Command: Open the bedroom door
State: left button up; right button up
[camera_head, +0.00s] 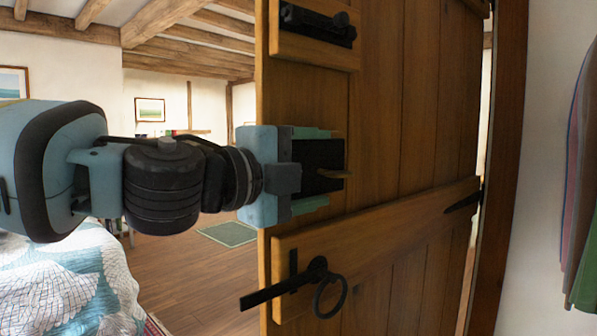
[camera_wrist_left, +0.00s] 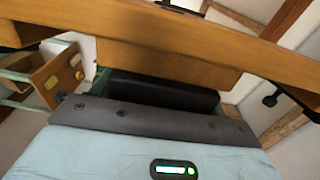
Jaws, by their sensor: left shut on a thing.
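The bedroom door (camera_head: 415,130) is brown planked wood, hinged at the right. It stands open, with a room visible past its free left edge. A black latch with a ring handle (camera_head: 330,295) is low on its face, below my gripper. My left gripper (camera_head: 325,168) is shut at the door near its free edge, its dark pads against the wood. What lies between the fingers is mostly hidden; a small brownish tip shows there. In the left wrist view the door's wood (camera_wrist_left: 165,60) crosses close in front of the gripper (camera_wrist_left: 160,92). My right gripper is not in view.
A black bolt (camera_head: 318,22) sits high on the door. The dark door frame (camera_head: 511,150) and hanging clothes (camera_head: 580,190) are at the right. A bed with a patterned quilt (camera_head: 65,280) is at the lower left. Wooden floor (camera_head: 190,275) lies clear between bed and door.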

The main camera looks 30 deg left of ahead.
pick_arm(q)
jog(key=shift+n+t+y, duration=0.4)
jog(key=shift+y, duration=0.3)
jog(key=d, duration=0.2)
jog(key=s+d+b, duration=0.1)
jog(key=d, duration=0.3)
jog(key=shift+s+d+r, duration=0.25)
jog(key=shift+d+r, duration=0.15)
jog(key=shift+s+d+f, duration=0.1)
jog(key=shift+s+d, duration=0.05)
jog(key=shift+d, duration=0.6)
jog(key=shift+a, duration=0.1)
jog(key=o, duration=1.5)
jog(key=shift+f, duration=0.25)
jog(key=shift+s+a, duration=0.2)
jog(key=shift+s, duration=1.1)
jog(key=shift+s+a, duration=0.2)
jog(key=shift+s, duration=1.1)
jog(key=shift+s+a, duration=0.2)
jog(key=shift+s, duration=1.1)
jog(key=shift+c, duration=0.2)
